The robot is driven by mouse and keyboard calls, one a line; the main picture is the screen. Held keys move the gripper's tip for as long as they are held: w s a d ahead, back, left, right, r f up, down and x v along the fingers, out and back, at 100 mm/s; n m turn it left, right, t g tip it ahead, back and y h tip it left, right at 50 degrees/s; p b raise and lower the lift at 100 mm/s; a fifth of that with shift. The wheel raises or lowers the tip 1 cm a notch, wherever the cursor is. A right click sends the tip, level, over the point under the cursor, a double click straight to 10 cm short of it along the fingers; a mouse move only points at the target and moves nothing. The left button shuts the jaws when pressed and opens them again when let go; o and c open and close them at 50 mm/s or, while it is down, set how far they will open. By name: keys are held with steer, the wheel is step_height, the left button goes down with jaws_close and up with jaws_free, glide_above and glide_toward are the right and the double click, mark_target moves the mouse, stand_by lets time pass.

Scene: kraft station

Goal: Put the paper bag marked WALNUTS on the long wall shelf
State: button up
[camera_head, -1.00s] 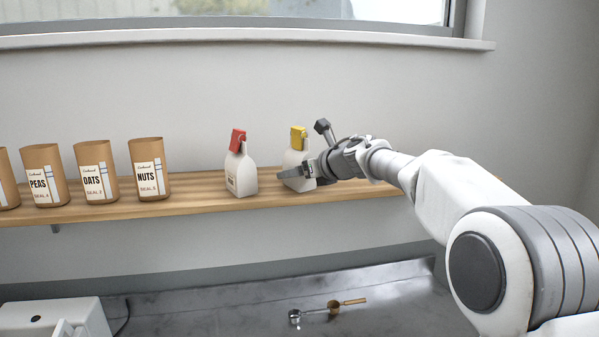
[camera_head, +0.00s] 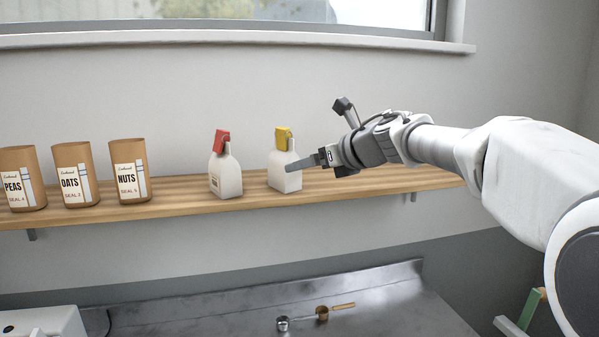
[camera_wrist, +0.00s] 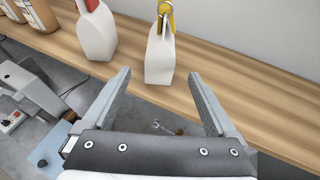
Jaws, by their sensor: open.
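The long wall shelf (camera_head: 235,200) is a wooden board under the window. A white bag with a yellow clip (camera_head: 284,178) stands upright on it; no readable label shows on it. My gripper (camera_head: 300,163) is open and empty at this bag's right side, with a finger overlapping its edge in the head view. In the wrist view the same bag (camera_wrist: 159,60) stands just beyond the open fingertips (camera_wrist: 159,76), roughly centred between them. A white bag with a red clip (camera_head: 226,176) stands to its left; its label is too small to read. No WALNUTS mark is legible anywhere.
Brown bags marked NUTS (camera_head: 129,150), OATS (camera_head: 75,160) and PEAS (camera_head: 20,165) stand on the shelf's left part. The shelf right of the yellow-clipped bag is free beneath my arm. Measuring scoops (camera_head: 321,313) lie on the metal counter (camera_head: 210,312) below.

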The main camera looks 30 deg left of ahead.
steer(key=shift+s+d+r, duration=0.25)
steer(key=shift+s+d, duration=0.05)
steer(key=shift+d, duration=0.25)
